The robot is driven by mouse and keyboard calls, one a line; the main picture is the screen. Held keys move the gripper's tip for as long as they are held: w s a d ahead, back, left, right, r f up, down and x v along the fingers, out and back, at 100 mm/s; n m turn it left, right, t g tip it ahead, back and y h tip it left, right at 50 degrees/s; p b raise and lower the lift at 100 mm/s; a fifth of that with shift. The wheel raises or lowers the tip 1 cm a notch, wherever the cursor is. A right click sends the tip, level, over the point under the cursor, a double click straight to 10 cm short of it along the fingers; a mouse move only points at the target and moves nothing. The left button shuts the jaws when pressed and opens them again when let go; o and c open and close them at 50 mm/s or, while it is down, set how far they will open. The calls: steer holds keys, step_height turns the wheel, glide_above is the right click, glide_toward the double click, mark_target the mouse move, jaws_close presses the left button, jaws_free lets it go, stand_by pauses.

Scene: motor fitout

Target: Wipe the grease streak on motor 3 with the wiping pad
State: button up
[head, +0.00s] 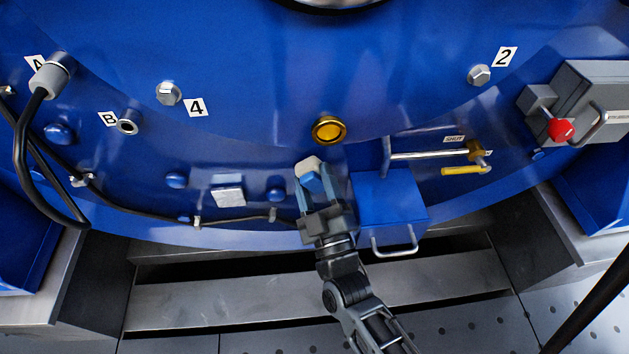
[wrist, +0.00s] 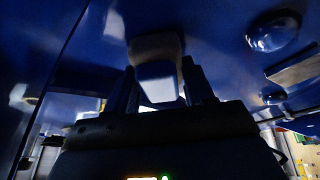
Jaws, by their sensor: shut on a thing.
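My gripper (head: 315,192) is shut on the wiping pad (head: 308,168), a small block with a pale face and a blue body. The pad is at or close to the lower front of the large blue motor housing (head: 250,120), below a round amber sight glass. Whether it touches the surface I cannot tell. No motor number 3 shows.
A blue box with a handle (head: 392,210) stands close right of my gripper. Right of the amber sight glass (head: 329,130) is a pipe with a yellow-handled valve (head: 466,170). A black cable (head: 140,212) runs along the lower left. A grey switch box with a red knob (head: 561,129) is far right.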

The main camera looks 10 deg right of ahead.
steer(key=shift+a, duration=1.7)
steer(key=shift+w+a+p, duration=0.15)
steer(key=shift+a, duration=0.75)
steer(key=shift+w+a+p, duration=0.1)
steer(key=shift+a+p, duration=0.05)
steer(key=shift+a, duration=0.75)
steer(key=shift+r, duration=0.1)
steer(key=s+p, duration=0.2)
steer(key=s, duration=0.4)
steer(key=shift+s+a, duration=0.1)
steer(key=shift+s, duration=0.05)
steer(key=shift+s+p, duration=0.65)
steer(key=shift+s, duration=0.75)
